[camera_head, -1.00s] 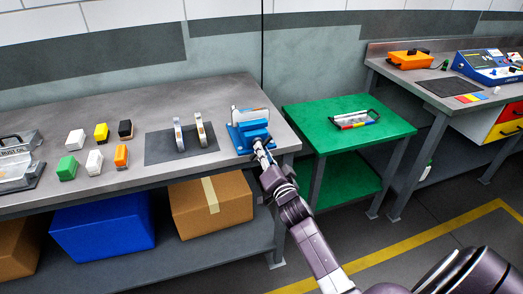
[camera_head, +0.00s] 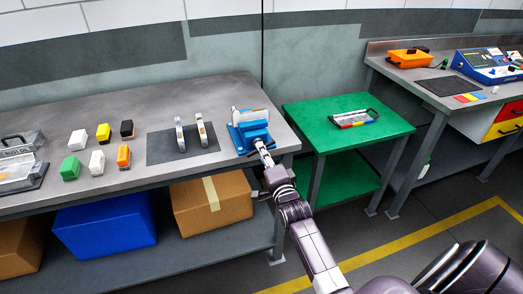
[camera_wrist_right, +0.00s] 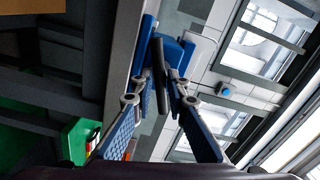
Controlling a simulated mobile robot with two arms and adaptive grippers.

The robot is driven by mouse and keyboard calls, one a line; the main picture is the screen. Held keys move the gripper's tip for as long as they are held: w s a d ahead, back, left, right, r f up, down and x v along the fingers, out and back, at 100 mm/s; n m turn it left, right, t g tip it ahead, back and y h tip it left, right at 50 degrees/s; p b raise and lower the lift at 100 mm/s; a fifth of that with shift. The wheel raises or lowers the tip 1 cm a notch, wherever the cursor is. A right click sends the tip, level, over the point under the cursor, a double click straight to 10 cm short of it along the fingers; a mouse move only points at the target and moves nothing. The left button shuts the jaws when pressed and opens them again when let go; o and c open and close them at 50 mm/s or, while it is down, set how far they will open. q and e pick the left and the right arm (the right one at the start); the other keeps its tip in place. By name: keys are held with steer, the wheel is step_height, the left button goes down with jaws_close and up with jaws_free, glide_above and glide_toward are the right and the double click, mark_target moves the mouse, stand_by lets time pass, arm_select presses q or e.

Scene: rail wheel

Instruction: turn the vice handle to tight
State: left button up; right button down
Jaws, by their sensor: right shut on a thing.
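The blue vice (camera_head: 254,137) stands at the right front corner of the grey workbench. A grey and white piece sits at the top of it. My right gripper (camera_head: 265,152) reaches up to the front of the vice from below right. In the right wrist view the gripper (camera_wrist_right: 160,92) has its two fingers on either side of the dark vice handle (camera_wrist_right: 160,62) and is shut on it. The blue vice body (camera_wrist_right: 180,52) shows just behind the handle. The handle is mostly hidden by the gripper in the head view. My left gripper is not in view.
A dark mat (camera_head: 182,145) with two upright tools lies left of the vice, then several coloured blocks. A green table (camera_head: 345,145) with a tray of coloured parts stands to the right. Boxes, one blue (camera_head: 105,225), sit on the shelf below.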

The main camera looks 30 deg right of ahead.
steer(key=m, duration=0.3)
steer(key=shift+m+p, duration=0.35)
steer(key=shift+m, duration=0.35)
steer(key=c, duration=1.9)
jaws_free()
steer(key=shift+s, duration=0.1)
steer(key=p+v, duration=0.3)
steer(key=v, duration=0.4)
